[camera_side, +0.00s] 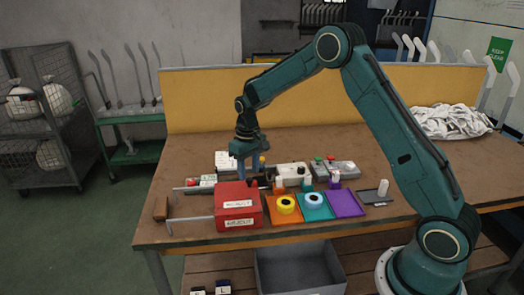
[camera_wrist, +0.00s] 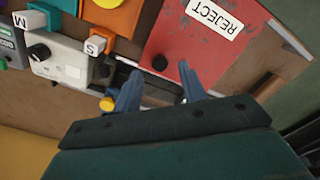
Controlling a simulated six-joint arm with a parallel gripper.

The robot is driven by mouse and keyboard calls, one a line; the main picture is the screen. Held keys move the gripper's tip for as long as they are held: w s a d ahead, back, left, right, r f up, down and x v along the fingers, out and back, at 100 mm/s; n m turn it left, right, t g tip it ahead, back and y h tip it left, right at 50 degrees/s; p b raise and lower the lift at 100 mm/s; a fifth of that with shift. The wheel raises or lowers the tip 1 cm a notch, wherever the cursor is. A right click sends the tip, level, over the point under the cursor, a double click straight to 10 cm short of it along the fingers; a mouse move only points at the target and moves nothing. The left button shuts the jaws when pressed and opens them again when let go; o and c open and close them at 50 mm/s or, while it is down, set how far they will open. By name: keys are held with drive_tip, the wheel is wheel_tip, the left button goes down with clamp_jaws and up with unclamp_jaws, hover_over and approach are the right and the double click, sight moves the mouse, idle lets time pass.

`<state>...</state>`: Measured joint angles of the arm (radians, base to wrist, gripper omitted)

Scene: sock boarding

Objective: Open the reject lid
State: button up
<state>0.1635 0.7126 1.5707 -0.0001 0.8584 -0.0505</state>
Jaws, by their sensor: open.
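The red reject box (camera_side: 230,211) stands at the front of the table in the side view, with white labels on it. Its lid looks shut. My gripper (camera_side: 252,170) hangs behind the box, fingers pointing down. Nothing is held.
Orange, teal and purple trays (camera_side: 346,203) lie right of the box, with yellow and pale blue rings on two. Grey and white control boxes (camera_side: 292,171) sit behind them. Metal rods (camera_side: 190,218) stick out left of the box. A white cloth pile (camera_side: 447,121) lies far right.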

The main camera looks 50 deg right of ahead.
drive_tip(key=shift+f, duration=1.15)
clamp_jaws()
